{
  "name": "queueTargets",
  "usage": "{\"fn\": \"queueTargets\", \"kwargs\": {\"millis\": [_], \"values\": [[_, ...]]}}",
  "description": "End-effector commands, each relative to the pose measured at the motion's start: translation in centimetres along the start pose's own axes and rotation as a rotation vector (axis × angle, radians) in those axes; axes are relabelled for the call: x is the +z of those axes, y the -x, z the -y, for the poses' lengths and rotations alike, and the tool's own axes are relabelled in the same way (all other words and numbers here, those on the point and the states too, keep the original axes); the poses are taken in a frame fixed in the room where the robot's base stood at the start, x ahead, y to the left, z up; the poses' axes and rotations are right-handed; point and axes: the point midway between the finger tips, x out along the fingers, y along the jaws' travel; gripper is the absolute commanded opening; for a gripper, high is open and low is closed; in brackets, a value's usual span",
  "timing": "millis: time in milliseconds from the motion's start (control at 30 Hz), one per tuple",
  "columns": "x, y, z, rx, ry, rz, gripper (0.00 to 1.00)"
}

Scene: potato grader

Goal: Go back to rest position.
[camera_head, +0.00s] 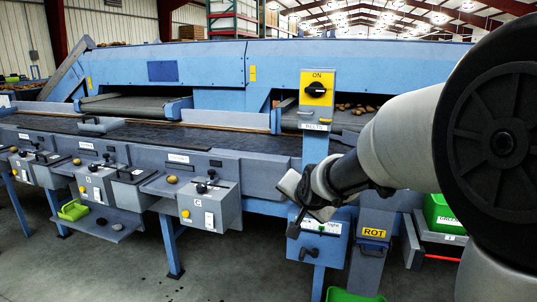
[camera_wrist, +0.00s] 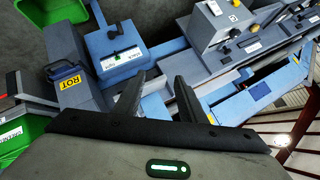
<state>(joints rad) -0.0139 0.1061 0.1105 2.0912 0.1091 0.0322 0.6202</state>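My gripper (camera_head: 296,211) hangs in front of the blue potato grader (camera_head: 215,62), just below the yellow ON switch panel (camera_head: 316,90). In the wrist view its two dark fingers (camera_wrist: 158,90) stand apart with nothing between them, so it is open and empty. My arm reaches in from the right side of the head view, bent and raised. A control box with a dark handle (camera_head: 318,243) lies behind and below the gripper. It also shows beyond the fingers in the wrist view (camera_wrist: 121,58). I see no contact between the fingers and any thing.
A blue box marked ROT (camera_head: 374,232) stands right of the gripper, with a green bin (camera_head: 445,214) further right. Another green bin (camera_head: 350,295) is at the bottom edge. Grey control boxes (camera_head: 209,205) line the grader's front at left. The floor (camera_head: 130,270) in front is clear.

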Motion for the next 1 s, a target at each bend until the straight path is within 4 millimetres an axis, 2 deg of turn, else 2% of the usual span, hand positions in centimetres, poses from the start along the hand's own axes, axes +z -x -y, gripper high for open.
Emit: {"fn": "queueTargets", "kwargs": {"millis": [33, 200, 300, 400, 733, 800, 1000], "values": [[0.1, 3.4, -0.7, 0.025, 0.066, 0.015, 0.37], [3.0, 12.8, -5.0, 0.124, 0.289, 0.118, 0.37], [5.0, 16.9, -7.4, 0.165, 0.387, 0.177, 0.37], [6.8, 20.1, -9.5, 0.193, 0.462, 0.227, 0.37], [12.3, 27.5, -15.1, 0.241, 0.638, 0.368, 0.37], [10.5, 28.8, -13.4, 0.242, 0.633, 0.368, 0.37], [7.9, 31.5, -11.0, 0.241, 0.631, 0.367, 0.37]]}}
